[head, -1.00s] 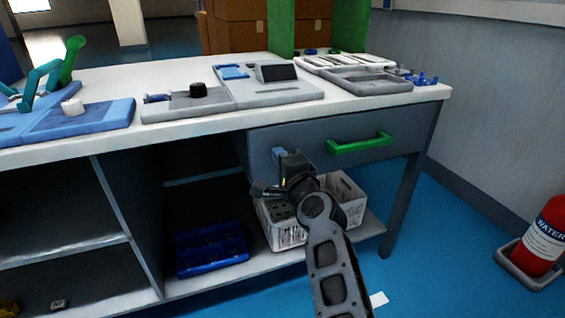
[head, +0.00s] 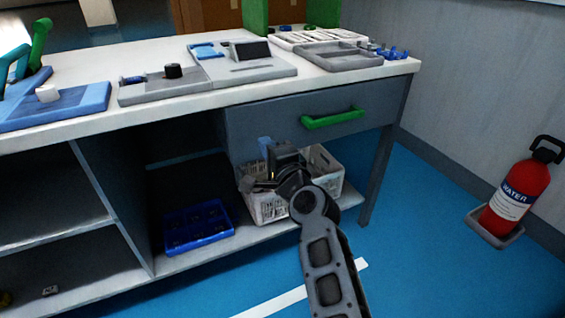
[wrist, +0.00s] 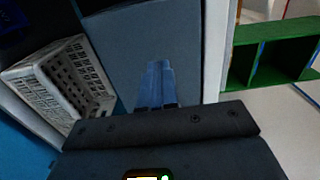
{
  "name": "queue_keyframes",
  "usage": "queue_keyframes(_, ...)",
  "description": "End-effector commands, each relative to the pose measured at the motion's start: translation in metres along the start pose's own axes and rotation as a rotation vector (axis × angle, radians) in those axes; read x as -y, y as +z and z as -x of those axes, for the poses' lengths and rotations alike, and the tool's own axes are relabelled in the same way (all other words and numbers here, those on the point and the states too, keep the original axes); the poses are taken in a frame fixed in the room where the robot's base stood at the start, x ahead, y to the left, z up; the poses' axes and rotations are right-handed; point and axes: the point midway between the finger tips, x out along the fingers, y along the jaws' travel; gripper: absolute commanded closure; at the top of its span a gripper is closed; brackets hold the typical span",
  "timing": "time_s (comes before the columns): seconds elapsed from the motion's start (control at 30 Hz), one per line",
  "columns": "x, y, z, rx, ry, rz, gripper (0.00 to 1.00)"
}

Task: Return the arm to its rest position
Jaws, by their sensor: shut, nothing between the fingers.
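My arm shows in the lower middle of the head view, bent upward in front of the workbench. My gripper (head: 265,147) is at its far end, in front of the grey drawer front below the green handle (head: 332,119). In the wrist view the blue fingers of my gripper (wrist: 156,88) lie together, with nothing between them. They point toward a grey panel of the bench. I cannot tell how far the fingertips are from that panel.
The white bench top (head: 150,53) carries several trays and devices. A white basket (head: 262,207) and a blue bin (head: 197,227) stand on the lower shelf behind my arm. A red extinguisher (head: 517,190) stands at the right. Blue floor is clear between it and the bench.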

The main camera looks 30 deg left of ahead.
Motion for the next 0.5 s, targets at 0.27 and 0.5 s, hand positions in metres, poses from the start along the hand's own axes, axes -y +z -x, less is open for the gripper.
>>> queue_keyframes(0.27, 0.002, -0.001, 0.046, -0.002, 0.0, 0.0, 1.0)
queue_keyframes(0.5, 0.001, -0.001, 0.071, -0.001, 0.0, 0.0, 1.0)
